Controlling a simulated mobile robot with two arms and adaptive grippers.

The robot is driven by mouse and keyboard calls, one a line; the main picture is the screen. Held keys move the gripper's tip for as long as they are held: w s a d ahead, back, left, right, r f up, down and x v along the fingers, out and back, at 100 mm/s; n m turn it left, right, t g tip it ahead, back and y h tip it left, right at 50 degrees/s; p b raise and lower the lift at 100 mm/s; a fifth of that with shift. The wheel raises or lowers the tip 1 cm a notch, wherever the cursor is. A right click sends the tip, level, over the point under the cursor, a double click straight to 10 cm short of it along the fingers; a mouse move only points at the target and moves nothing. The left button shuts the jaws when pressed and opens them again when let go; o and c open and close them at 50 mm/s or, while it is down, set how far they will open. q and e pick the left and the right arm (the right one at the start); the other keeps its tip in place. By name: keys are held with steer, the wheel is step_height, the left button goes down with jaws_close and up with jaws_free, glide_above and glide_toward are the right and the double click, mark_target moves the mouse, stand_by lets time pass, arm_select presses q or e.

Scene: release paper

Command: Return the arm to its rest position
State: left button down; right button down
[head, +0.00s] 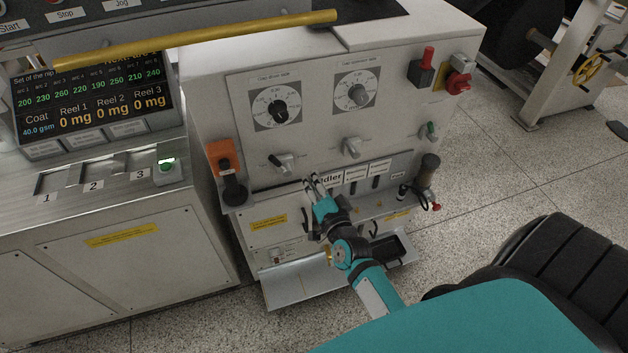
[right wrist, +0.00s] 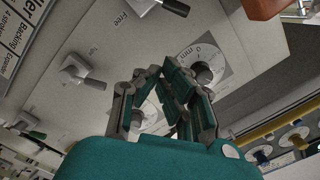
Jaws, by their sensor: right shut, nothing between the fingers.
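My right gripper (head: 318,184) is in front of the grey control cabinet (head: 310,100), near the label strip and below a row of switch knobs. It also shows in the right wrist view (right wrist: 163,78), with its fingertips together and nothing between them. My teal right arm (head: 372,285) reaches up to it from the lower right in the head view. In the right wrist view a dial (right wrist: 203,70) and a knob (right wrist: 85,72) show on the panel behind the fingers. My left gripper is not in view.
A yellow bar (head: 200,38) crosses above the cabinet. A lower counter (head: 90,205) with a display (head: 95,95) stands at the left. An orange-backed lever (head: 228,172) and a red knob (head: 457,82) stick out from the cabinet. Speckled floor (head: 520,170) is open at the right.

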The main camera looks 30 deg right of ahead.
steer(key=s+a+f+n+g+y, duration=0.1)
steer(key=s+a+f+n+g, duration=0.2)
steer(key=f, duration=0.7)
steer(key=s+a+f+n+g+y+b, duration=0.1)
steer(key=s+a+f+n+g+y, duration=0.1)
steer(key=s+f, duration=0.6)
steer(key=s+a+f+n+g+y, duration=0.1)
steer(key=s+a+f+n+g, duration=0.15)
steer(key=f, duration=0.95)
steer(key=s+f+n+g, duration=0.3)
steer(key=s+f, duration=0.2)
steer(key=s, duration=0.5)
steer(key=s+f+n+g+b, duration=0.1)
steer(key=s+f+n+g, duration=0.1)
steer(key=s+f, duration=0.4)
steer(key=s+d+f+n+g, duration=0.1)
steer(key=s+f+n+g, duration=0.2)
steer(key=s, duration=1.1)
step_height(320, 180, down, 3)
steer(key=shift+s+f+n+g+h+b, duration=0.1)
steer(key=shift+s+n+g+h+b, duration=0.2)
steer(key=shift+s+n+g, duration=0.05)
steer(key=shift+s, duration=0.1)
